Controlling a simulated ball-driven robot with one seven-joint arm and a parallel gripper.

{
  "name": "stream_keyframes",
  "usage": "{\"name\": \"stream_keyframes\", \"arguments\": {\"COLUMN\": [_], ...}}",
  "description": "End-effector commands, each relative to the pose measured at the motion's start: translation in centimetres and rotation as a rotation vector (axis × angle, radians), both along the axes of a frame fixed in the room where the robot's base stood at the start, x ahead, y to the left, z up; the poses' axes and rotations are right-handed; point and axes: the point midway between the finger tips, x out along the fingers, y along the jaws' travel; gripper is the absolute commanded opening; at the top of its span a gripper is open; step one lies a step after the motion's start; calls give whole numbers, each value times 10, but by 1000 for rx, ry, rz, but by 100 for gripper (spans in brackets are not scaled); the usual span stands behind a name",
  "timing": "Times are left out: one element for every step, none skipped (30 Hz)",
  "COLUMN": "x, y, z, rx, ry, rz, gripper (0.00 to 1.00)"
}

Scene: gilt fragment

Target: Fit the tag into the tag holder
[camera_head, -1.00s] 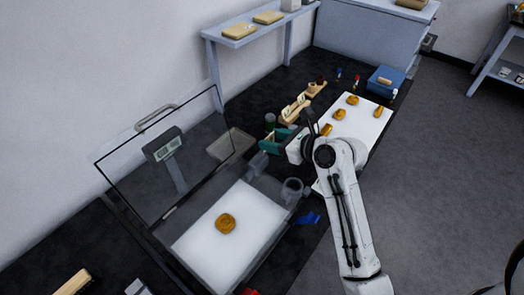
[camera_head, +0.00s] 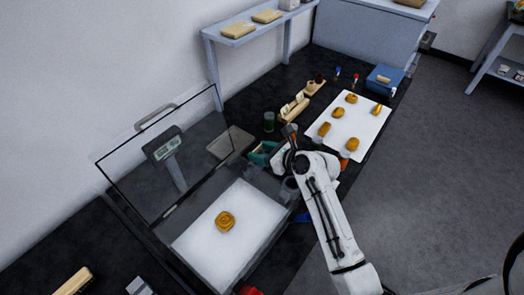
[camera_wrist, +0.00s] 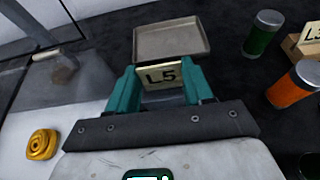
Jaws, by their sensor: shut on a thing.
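My gripper (camera_wrist: 158,68) has teal fingers and is shut on a cream tag (camera_wrist: 161,77) marked "L5". The tag's lettered face shows upright between the fingertips in the wrist view. In the head view my gripper (camera_head: 262,152) is beside the open glass case, in front of a shallow grey tray. A wooden block (camera_head: 294,109) with pale tags stands behind it on the black bench; part of it shows at the wrist view's right edge with a tag (camera_wrist: 311,36) reading "L3". I cannot tell which piece is the tag holder for the held tag.
The grey tray (camera_wrist: 172,38) lies just beyond the tag. A green jar (camera_wrist: 262,33) and an orange jar (camera_wrist: 294,84) stand to the right. A gilt fragment (camera_head: 225,221) lies on the case's white pad (camera_head: 204,250). A white board (camera_head: 372,123) holds several gilt pieces.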

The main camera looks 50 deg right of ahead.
Motion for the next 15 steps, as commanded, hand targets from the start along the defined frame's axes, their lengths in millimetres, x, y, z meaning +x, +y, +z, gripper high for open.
{"name": "stream_keyframes", "arguments": {"x": [0,0,0,0,0,0,0,0,0,0,0,0,0,0,0], "y": [0,0,0,0,0,0,0,0,0,0,0,0,0,0,0], "z": [-1,-2,-2,-2,-2,-2,-2,-2,-2,-2,-2,-2,-2,-2,-2], "rx": [1,1,1,1,1,1,1,1,1,1,1,1,1,1,0], "ry": [1,1,0,0,0,1,1,1,1,1,1,1,1,1,1], "rz": [0,0,0,0,0,0,0,0,0,0,1,0,1,0,0], "gripper": [23,23,53,56,58,62,65,68,72,75,76,76,76,76,76]}}
